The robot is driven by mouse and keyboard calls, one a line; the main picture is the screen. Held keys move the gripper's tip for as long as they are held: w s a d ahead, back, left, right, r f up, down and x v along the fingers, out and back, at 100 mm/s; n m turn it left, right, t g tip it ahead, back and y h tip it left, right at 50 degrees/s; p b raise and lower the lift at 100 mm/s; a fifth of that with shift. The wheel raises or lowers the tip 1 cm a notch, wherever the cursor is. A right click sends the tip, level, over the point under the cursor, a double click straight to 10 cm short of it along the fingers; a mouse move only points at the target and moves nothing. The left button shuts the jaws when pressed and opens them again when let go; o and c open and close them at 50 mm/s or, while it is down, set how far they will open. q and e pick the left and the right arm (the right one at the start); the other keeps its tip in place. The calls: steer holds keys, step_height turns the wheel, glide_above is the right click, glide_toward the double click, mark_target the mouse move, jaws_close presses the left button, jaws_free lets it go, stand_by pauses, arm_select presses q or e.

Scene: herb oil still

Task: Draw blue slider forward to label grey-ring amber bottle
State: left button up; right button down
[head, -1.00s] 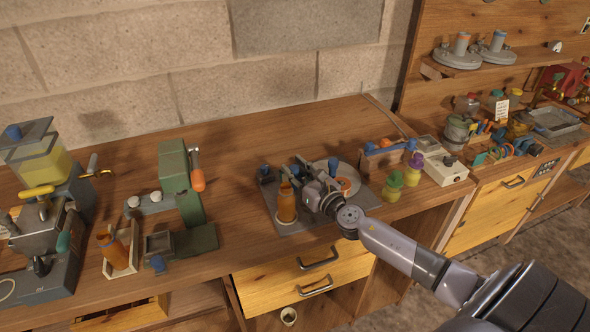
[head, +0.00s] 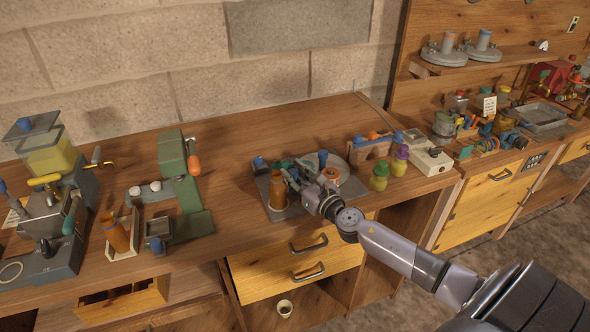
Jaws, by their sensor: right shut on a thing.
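The amber bottle (head: 278,190) stands upright at the front left of a grey labelling plate (head: 292,212) on the bench. A grey ring at its base is hard to make out. My right gripper (head: 297,178) is just right of the bottle, low over the plate. It is shut on a small blue part, the blue slider (head: 293,173), which is mostly hidden by the fingers. An orange-cored roll (head: 331,174) sits behind the gripper on the same device. My left gripper is not in view.
Blue knobs (head: 323,157) stand at the plate's back. Green-and-yellow (head: 379,176) and purple-capped jars (head: 399,161) stand to the right, near a white box (head: 432,161). A green press (head: 182,190) and another amber bottle (head: 115,232) are left. Bare bench lies left of the plate.

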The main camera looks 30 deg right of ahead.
steer(key=c, duration=1.7)
jaws_free()
steer(key=shift+w+a+f, duration=0.1)
steer(key=shift+w, duration=0.75)
steer(key=o, duration=0.3)
steer(key=shift+a, duration=0.1)
steer(key=shift+o, duration=0.2)
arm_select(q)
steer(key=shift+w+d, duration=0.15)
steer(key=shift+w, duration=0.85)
arm_select(e)
steer(key=s, duration=1.2)
steer(key=shift+d, duration=0.2)
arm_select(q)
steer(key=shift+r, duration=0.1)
